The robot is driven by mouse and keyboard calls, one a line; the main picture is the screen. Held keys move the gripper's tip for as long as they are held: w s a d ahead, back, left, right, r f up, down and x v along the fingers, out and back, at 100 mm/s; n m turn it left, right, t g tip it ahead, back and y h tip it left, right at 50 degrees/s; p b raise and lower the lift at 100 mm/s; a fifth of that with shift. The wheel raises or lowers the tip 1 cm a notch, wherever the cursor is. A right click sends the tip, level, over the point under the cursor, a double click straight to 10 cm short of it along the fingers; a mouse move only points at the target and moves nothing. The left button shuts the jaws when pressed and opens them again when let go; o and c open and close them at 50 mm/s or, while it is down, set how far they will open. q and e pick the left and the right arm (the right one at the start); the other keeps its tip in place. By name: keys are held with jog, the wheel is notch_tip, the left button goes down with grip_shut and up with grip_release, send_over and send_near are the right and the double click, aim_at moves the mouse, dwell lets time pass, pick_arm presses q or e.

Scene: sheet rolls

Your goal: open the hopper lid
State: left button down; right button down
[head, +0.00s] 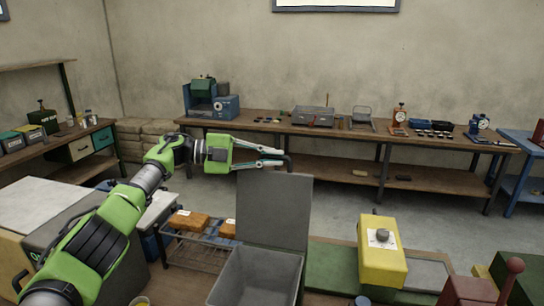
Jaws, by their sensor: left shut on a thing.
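The hopper (255,278) is a grey open-topped bin in the lower middle of the head view. Its flat grey lid (274,212) stands about upright at the bin's back edge, and the dark inside of the bin shows. A small dark handle (290,164) sticks up at the lid's top right corner. My left gripper (284,157) reaches in from the left above the lid's top edge. Its fingers are shut on the handle. My right gripper is not in view.
A yellow machine (381,252) with a knob stands right of the hopper on a green surface. A wire rack (195,255) with orange-brown blocks (188,221) is to the left. A long workbench (345,131) with tools runs along the back wall, with open floor before it.

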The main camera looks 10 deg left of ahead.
pick_arm(q)
jog(key=shift+s+f, duration=0.1)
jog(key=shift+f, duration=0.2)
jog(key=c, duration=2.1)
grip_release()
jog(key=shift+c, duration=0.2)
jog(key=shift+a+r, duration=0.1)
jog(key=v, duration=1.2)
jog(key=shift+r, duration=0.1)
